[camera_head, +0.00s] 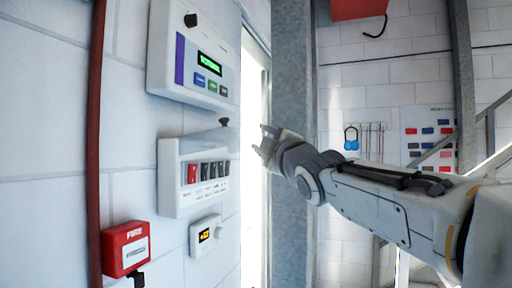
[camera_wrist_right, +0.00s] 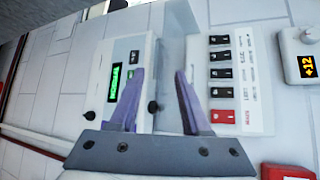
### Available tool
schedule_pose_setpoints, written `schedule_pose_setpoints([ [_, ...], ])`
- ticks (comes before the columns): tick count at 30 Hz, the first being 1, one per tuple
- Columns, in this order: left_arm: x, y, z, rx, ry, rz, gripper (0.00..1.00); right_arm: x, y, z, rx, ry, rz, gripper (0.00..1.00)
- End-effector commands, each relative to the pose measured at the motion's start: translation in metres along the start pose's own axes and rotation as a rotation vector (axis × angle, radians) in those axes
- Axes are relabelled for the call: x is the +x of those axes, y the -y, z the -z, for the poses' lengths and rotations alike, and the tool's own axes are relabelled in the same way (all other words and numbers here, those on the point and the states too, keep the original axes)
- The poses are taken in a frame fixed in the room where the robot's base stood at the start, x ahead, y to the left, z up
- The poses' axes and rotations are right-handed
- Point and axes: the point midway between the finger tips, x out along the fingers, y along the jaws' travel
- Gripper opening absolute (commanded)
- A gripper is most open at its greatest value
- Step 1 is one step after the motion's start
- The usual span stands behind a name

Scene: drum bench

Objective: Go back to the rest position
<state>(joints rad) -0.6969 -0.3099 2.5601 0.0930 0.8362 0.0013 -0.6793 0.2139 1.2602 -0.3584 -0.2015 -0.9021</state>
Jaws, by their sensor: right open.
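My right gripper (camera_head: 268,145) is open and empty, with its arm reaching in from the right. It is in front of the wall devices, near a switch panel (camera_head: 168,190) with one red and several dark rocker switches. In the right wrist view, the two purple fingers of the right gripper (camera_wrist_right: 158,90) stand apart with nothing between them. The switch panel (camera_wrist_right: 250,85) shows to their right, and a white control box with a green display (camera_wrist_right: 98,60) shows behind the left finger. My left gripper is out of view.
The control box (camera_head: 222,58) hangs above the switch panel. A small dial unit (camera_head: 196,250) and a red fire box (camera_head: 125,248) are below. A grey steel column (camera_head: 293,225) stands beside the gripper. A red pipe (camera_head: 96,130) runs down the left wall.

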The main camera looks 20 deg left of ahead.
Motion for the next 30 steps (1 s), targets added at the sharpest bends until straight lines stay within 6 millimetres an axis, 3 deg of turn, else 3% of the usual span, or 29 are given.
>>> schedule_pose_setpoints([
  [16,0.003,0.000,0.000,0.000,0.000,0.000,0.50,-0.005,0.000,0.000,0.000,0.001,0.002,0.47],
  [19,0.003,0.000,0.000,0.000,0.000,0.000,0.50,-0.009,0.010,-0.005,0.027,0.021,0.033,0.47],
  [23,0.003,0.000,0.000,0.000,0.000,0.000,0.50,-0.031,0.056,-0.026,0.157,0.118,0.172,0.47],
  [26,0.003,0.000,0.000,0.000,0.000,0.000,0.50,-0.068,0.112,-0.049,0.307,0.253,0.332,0.47],
  [30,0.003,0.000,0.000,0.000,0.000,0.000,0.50,-0.141,0.189,-0.073,0.520,0.473,0.545,0.47],
])
